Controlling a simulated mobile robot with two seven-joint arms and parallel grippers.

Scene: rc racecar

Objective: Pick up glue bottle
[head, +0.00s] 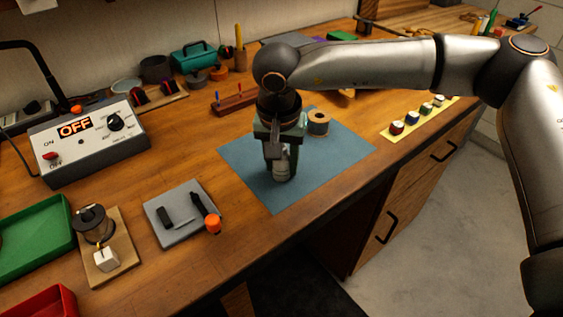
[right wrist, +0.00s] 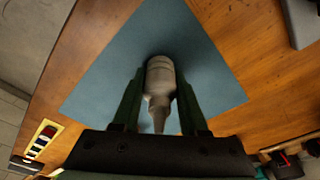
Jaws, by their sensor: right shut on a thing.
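A pale grey-white glue bottle (right wrist: 160,78) with a tapered nozzle sits over the blue mat (right wrist: 205,75) in the right wrist view. My right gripper (right wrist: 158,95) has one green finger on each side of it and is shut on it. In the head view the lower part of the glue bottle (head: 281,172) shows under my right gripper (head: 281,158), above the middle of the blue mat (head: 245,160). I cannot tell whether its base touches the mat. My left gripper is not in view.
A spool (head: 318,123) stands on the mat just right of the gripper. A grey pad (head: 180,228) with small tools lies to the left, and a control box (head: 90,147) stands behind it. A yellow strip (head: 419,119) with several small jars lies right.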

